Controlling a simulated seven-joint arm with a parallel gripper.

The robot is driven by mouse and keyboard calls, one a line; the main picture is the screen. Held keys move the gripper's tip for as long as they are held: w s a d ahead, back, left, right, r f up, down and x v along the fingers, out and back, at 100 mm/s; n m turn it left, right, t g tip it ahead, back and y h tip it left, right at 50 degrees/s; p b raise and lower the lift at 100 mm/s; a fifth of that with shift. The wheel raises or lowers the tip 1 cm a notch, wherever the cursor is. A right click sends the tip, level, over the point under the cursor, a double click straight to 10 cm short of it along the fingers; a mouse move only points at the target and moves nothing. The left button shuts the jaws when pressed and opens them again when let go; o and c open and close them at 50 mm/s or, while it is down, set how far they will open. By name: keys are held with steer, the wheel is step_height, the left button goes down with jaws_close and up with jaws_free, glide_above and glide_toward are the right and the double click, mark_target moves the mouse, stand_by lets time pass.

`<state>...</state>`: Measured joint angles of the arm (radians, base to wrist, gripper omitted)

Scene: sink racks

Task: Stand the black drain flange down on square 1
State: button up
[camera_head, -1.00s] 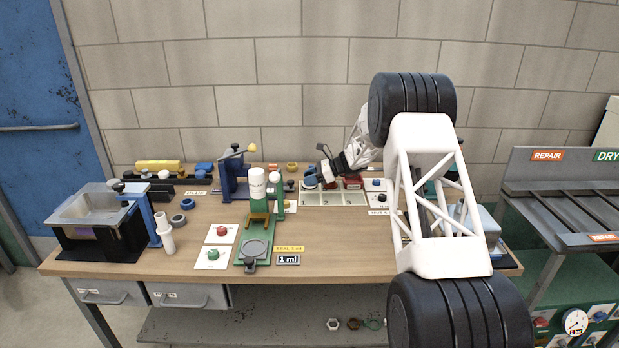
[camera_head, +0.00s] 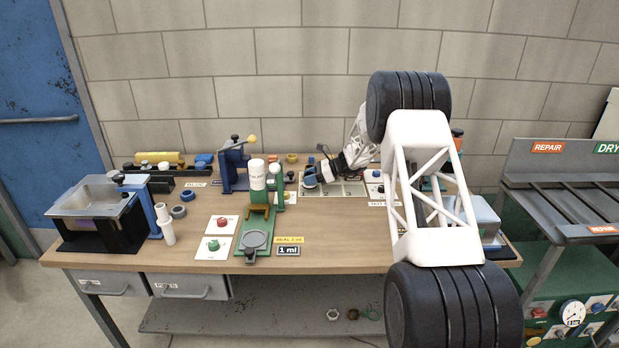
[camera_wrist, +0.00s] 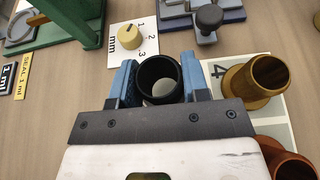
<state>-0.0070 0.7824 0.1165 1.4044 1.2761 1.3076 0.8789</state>
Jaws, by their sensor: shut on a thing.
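My gripper (camera_wrist: 158,85) is shut on the black drain flange (camera_wrist: 144,72), a dark round ring held upright between its blue fingers in the wrist view. A pale patch shows through its opening. In the head view my gripper (camera_head: 312,180) is at the left end of the pale numbered mat (camera_head: 345,190); the flange is hard to make out there. In the wrist view the mat's edge (camera_wrist: 212,72) shows just right of the fingers. The mat under the gripper is hidden, and I cannot tell whether the flange touches it.
A brass flange (camera_wrist: 262,78) stands on the mat close to the right finger, with a copper-brown one (camera_wrist: 292,160) nearer the lower right. A card with a yellow knob (camera_wrist: 130,37) and a green press (camera_wrist: 60,28) stand beyond. A grey-blue fixture with a black knob (camera_wrist: 209,17) is behind.

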steer(key=shift+f, duration=1.15)
stand_by(2.3)
steer(key=o, duration=1.1)
steer(key=shift+d, duration=0.1)
steer(key=shift+v, duration=3.85)
